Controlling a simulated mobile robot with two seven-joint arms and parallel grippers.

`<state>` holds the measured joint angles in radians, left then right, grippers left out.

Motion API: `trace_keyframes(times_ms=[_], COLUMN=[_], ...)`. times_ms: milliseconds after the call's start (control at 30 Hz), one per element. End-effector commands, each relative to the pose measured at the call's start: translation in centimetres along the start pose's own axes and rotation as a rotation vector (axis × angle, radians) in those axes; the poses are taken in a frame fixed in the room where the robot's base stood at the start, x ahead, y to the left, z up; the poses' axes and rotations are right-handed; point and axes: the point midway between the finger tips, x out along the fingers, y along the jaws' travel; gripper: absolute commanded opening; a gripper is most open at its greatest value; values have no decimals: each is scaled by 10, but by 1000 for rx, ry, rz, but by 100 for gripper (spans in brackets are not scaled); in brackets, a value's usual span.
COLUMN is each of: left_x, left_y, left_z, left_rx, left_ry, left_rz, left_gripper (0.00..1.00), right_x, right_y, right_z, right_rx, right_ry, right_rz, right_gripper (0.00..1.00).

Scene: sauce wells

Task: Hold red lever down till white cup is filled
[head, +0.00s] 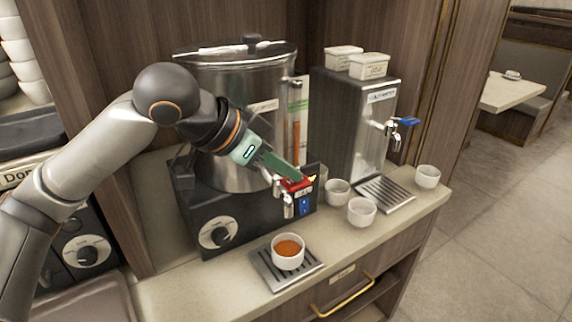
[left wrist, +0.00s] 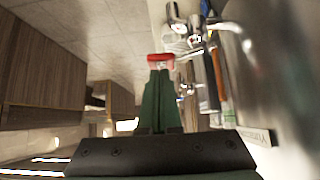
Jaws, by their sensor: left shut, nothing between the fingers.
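The red lever (head: 292,185) sits on top of the tap (head: 287,206) at the front of the large steel urn (head: 215,95). My left gripper (head: 299,177) is shut and empty, with its fingertips at the red lever; they look to be touching it from above. In the left wrist view the green fingers (left wrist: 159,75) are together and the red lever (left wrist: 161,58) shows at their tips. The white cup (head: 288,264) stands upright on a drip tray (head: 262,266) below the tap, with orange-brown liquid in it. I cannot make out a stream.
Several empty white cups, one of them in front (head: 361,212), stand on the counter (head: 235,276) to the right. A water dispenser (head: 345,130) with a blue lever (head: 408,121) stands behind them. A drawer with a brass handle (head: 342,297) is below the counter.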

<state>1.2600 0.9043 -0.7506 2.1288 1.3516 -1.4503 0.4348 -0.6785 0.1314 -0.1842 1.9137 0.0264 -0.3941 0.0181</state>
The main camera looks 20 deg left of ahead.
Motion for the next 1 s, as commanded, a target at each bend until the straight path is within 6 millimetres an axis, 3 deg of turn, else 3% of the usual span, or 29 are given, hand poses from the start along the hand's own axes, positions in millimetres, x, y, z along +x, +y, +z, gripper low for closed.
trace_keyframes(times_ms=[467, 1000], left_x=[13, 16], left_y=[13, 12], left_z=[14, 15], left_rx=[94, 93], left_ry=[-5, -1], left_rz=[-92, -95], left_gripper=[0, 0], right_x=[-22, -20], right_y=[-2, -2], right_z=[-25, -22], right_rx=[0, 0], right_ry=[1, 1], right_rz=[0, 0], right_gripper=[100, 100])
